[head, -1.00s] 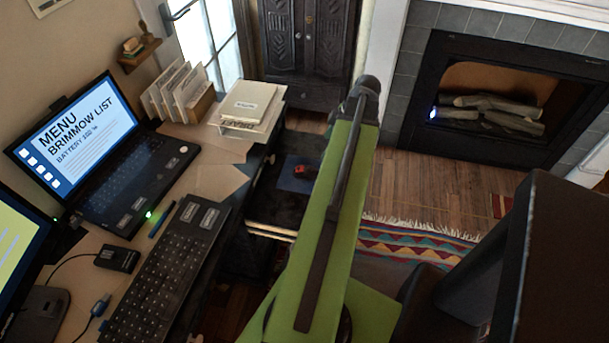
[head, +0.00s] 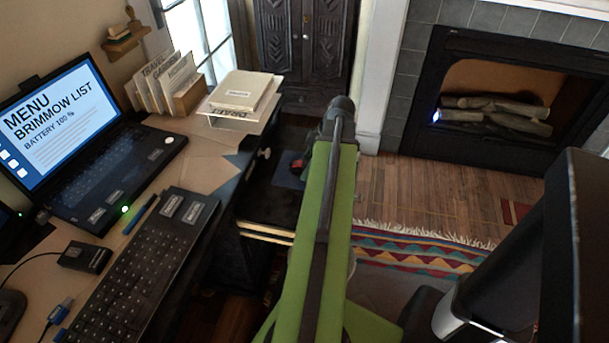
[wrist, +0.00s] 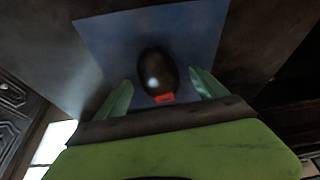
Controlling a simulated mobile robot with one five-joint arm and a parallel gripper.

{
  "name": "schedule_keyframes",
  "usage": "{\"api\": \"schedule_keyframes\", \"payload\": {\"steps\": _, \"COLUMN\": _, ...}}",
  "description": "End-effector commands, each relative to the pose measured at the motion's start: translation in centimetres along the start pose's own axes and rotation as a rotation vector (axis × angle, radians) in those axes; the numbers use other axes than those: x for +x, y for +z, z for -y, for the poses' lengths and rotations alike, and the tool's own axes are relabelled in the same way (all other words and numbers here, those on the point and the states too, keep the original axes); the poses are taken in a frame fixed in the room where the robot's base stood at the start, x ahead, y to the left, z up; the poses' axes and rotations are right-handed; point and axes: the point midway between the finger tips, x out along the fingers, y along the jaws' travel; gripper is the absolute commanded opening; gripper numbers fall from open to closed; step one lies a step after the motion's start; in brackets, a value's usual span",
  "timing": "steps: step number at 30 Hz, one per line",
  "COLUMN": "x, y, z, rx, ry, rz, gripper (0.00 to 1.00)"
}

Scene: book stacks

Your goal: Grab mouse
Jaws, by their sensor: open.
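The mouse (wrist: 156,70) is a dark, glossy oval with a red end. In the wrist view it lies on a blue mat (wrist: 100,42), between and just ahead of my fingertips. My gripper (wrist: 160,78) is open, with one green finger on each side of the mouse; I cannot tell whether either touches it. In the head view, a small red and dark bit of the mouse (head: 297,164) shows beside my green arm. The arm hides the rest of it and my gripper there.
A dark low surface carries the mat. The desk at left holds a laptop (head: 75,130), a black keyboard (head: 140,270), a small black box (head: 85,257) and stacked books (head: 240,92). A patterned rug (head: 415,250) and fireplace (head: 490,105) lie to the right.

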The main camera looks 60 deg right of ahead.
Motion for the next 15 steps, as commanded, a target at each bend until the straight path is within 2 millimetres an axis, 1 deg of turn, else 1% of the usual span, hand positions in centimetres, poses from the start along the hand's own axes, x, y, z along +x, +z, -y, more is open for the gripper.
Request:
{"api": "schedule_keyframes", "payload": {"steps": 1, "x": 0.66, "y": 0.12, "z": 0.00, "rx": 0.000, "ry": 0.000, "rz": 0.000, "gripper": 0.81}}
{"api": "schedule_keyframes", "payload": {"steps": 6, "x": 0.32, "y": -0.04, "z": 0.00, "rx": 0.000, "ry": 0.000, "rz": 0.000, "gripper": 0.81}}
{"api": "schedule_keyframes", "payload": {"steps": 7, "x": 0.31, "y": -0.05, "z": 0.00, "rx": 0.000, "ry": 0.000, "rz": 0.000, "gripper": 0.80}}
{"api": "schedule_keyframes", "payload": {"steps": 15, "x": 0.32, "y": -0.08, "z": 0.01, "rx": 0.000, "ry": 0.000, "rz": 0.000, "gripper": 0.45}}
